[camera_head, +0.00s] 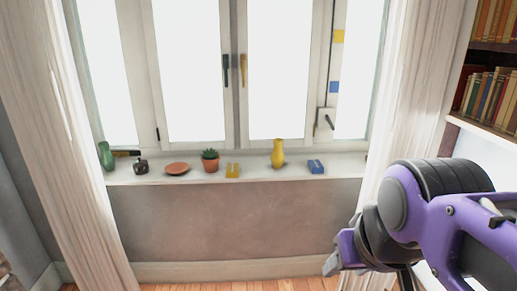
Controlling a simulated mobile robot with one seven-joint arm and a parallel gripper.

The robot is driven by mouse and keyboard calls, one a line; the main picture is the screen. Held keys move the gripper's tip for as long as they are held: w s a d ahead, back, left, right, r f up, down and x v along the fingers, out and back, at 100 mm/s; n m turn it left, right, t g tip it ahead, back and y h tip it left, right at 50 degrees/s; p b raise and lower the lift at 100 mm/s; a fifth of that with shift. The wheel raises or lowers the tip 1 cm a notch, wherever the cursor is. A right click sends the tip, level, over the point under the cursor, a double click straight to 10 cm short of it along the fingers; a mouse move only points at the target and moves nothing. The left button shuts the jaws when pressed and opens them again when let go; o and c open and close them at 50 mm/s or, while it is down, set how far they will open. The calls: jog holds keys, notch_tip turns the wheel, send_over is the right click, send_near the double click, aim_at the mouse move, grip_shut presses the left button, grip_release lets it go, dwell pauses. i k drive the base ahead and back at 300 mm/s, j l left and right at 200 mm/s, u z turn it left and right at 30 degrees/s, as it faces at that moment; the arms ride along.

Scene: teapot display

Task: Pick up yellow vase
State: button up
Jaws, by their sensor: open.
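The yellow vase (278,154) stands upright on the white windowsill, right of the middle of the view. It has a narrow neck and a rounder body. A yellow object lies to its left and a blue object to its right, both apart from it. My gripper (334,264) is at the lower right, below the sill and nearer to me than the vase. It is open and does not touch the vase. Part of it is hidden by my purple and black arm.
The windowsill (215,176) also holds a green vase (106,155), a dark small pot (140,166), a terracotta dish (177,168), a potted plant (210,160), the yellow object (233,170) and the blue object (316,166). White curtains (408,110) flank the window. A bookshelf (490,98) stands at the right.

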aim_at(277, 157)
jog(key=i+l+u, duration=0.1)
jog(key=i+u, duration=0.2)
jog(key=i, duration=0.2)
jog(key=i+l+u, duration=0.3)
jog(key=i, duration=0.2)
jog(key=j, duration=0.1)
